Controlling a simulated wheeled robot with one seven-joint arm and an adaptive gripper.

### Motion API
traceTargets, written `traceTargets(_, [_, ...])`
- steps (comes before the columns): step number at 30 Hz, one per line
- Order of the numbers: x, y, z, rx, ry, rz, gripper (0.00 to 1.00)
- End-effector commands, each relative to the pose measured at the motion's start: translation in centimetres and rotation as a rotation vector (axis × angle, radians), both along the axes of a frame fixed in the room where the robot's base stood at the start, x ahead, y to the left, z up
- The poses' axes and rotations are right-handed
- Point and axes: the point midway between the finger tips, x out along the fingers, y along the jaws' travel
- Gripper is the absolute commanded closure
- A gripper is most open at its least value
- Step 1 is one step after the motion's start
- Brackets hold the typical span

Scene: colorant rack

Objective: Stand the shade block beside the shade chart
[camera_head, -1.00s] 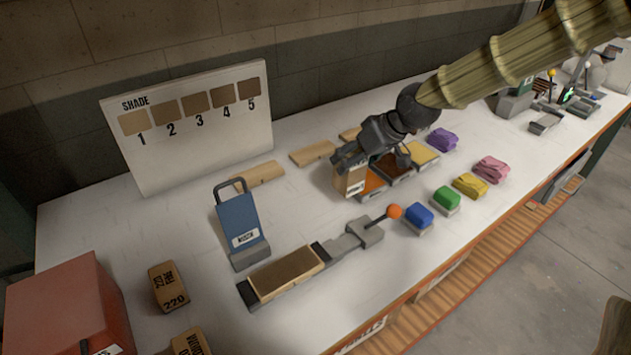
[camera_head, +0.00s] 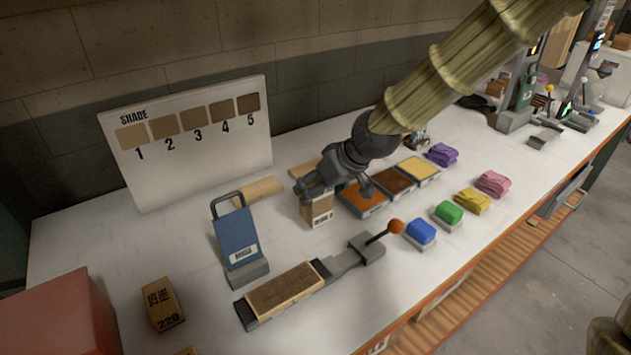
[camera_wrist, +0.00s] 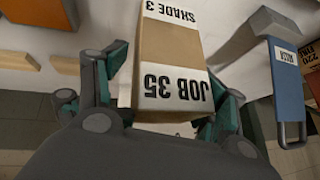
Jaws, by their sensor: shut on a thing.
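The shade chart (camera_head: 188,140) is a pale upright board at the back left, with brown swatches numbered 1 to 5. My gripper (camera_head: 318,190) is shut on the shade block (camera_head: 317,211), a tan block with white labels, right of the chart and apart from it. In the wrist view the block (camera_wrist: 168,48) sits between my gripper's fingers (camera_wrist: 160,100) and reads "JOB 35" and "SHADE 3". The block looks roughly upright in the head view. My gripper hides its top, and I cannot tell whether its base touches the table.
Wooden strips (camera_head: 258,191) lie near the chart. Colour trays (camera_head: 393,182) are right of the block. A clamp (camera_head: 285,295) with an orange-knobbed lever is in front. White table is clear before the chart's left.

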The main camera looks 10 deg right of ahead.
Motion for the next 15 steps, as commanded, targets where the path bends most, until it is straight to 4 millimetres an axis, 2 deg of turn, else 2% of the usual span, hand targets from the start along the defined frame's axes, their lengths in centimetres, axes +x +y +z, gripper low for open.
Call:
traceTargets(3, [2.3,-0.5,0.1,0.003,-0.002,-0.003,0.93])
traceTargets(15, [9.2,-2.0,-0.6,0.002,-0.001,-0.003,0.93])
